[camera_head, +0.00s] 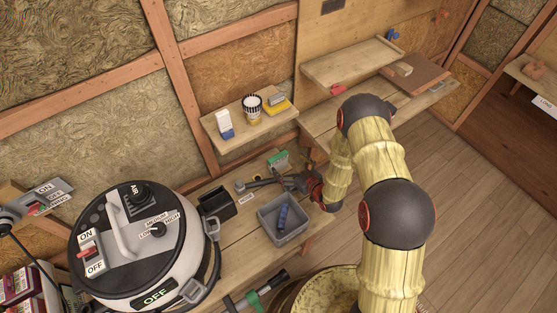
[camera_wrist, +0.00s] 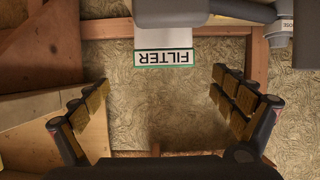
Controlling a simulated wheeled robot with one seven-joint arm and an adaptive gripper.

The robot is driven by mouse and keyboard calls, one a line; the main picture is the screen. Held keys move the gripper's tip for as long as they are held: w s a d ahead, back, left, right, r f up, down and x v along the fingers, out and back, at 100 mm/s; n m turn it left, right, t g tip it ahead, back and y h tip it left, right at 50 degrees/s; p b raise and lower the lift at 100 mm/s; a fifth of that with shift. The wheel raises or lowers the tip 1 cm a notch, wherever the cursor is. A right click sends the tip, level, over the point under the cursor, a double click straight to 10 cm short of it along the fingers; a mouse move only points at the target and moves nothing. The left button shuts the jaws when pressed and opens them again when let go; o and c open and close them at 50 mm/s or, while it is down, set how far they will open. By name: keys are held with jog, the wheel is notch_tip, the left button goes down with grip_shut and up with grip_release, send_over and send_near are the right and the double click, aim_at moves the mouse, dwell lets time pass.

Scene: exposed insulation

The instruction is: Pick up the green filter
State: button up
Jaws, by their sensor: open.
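The green filter (camera_head: 278,160) shows as a small green-edged piece at the back of the workbench, beside the wall. In the wrist view a white FILTER label (camera_wrist: 164,58) with a green border appears upside down, below a grey body at the top edge. My gripper (camera_wrist: 163,98) is open, its two padded fingers wide apart, one on each side of the picture. Nothing is between the fingers, and the label is ahead of them, roughly centred. In the head view my gripper (camera_head: 289,181) is low over the bench, just in front of the filter. My arm partly hides the bench to the right.
A grey hose piece (camera_head: 258,184) lies left of my gripper. A black box (camera_head: 217,204) and a grey bin (camera_head: 268,228) with a blue item inside stand nearby. A vacuum (camera_head: 125,270) fills the lower left. A wall shelf (camera_head: 233,142) with small items hangs above the bench.

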aim_at(280, 158)
jog(key=shift+s+a+f, duration=0.1)
jog(key=shift+a+f, duration=0.2)
jog(key=shift+f, duration=0.1)
jog(key=x, duration=0.2)
jog(key=b+x, duration=0.1)
jog(key=x, duration=0.1)
jog(key=b+x, duration=0.1)
jog(key=x, duration=0.2)
jog(key=shift+a+r, duration=0.15)
jog(key=shift+r, duration=0.1)
jog(key=shift+c, duration=0.8)
jog(key=c, duration=1.1)
